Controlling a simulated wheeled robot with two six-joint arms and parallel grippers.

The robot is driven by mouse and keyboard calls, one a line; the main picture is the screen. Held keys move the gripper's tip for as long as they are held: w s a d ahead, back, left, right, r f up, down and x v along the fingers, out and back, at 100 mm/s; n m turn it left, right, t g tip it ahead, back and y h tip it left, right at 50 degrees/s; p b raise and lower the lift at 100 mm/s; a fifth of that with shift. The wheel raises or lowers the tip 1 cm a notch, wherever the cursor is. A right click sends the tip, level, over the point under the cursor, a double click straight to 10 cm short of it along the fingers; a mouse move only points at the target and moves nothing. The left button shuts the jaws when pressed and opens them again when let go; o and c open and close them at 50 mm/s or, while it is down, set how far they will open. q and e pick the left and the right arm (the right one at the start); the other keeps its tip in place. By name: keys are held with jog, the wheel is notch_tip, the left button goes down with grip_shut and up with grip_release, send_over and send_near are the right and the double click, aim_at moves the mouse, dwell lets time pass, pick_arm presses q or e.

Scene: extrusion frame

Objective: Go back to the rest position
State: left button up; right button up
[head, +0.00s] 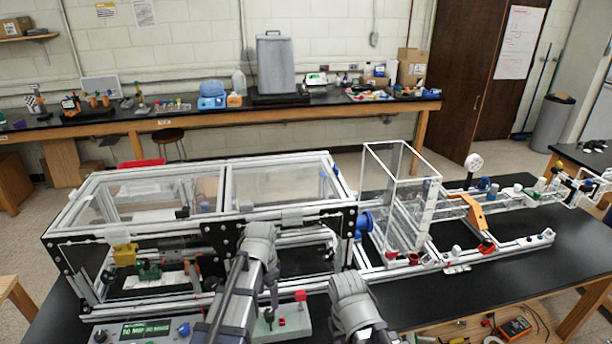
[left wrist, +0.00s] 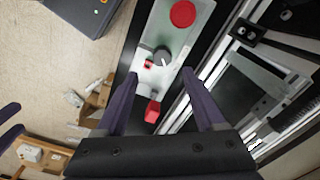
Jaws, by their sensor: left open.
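My left arm reaches up from the bottom middle of the head view. Its left gripper (head: 271,290) hangs in front of the frame, over a pale control box. In the left wrist view the gripper (left wrist: 160,73) shows two purple fingers spread apart with nothing held between them.
An aluminium extrusion frame (head: 230,163) with clear panels stands on the black table (head: 470,295). A control box with a green display (head: 146,329) sits at the front left. A clear case (head: 400,170) and a rail assembly (head: 500,245) stand to the right. Tools lie on a lower shelf (head: 475,327).

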pick_arm(q)
jog(key=s+d+f+n+b, duration=0.2)
jog(key=s+d+f+b, duration=0.1)
jog(key=s, duration=0.4)
jog(key=s+d+f+n+y+b, duration=0.1)
jog(key=s+d+f+n+b, duration=0.2)
jog(key=s+d, duration=0.4)
jog(key=shift+d+f+b, duration=0.15)
jog(key=shift+f+b, duration=0.55)
jog(key=shift+f, duration=0.2)
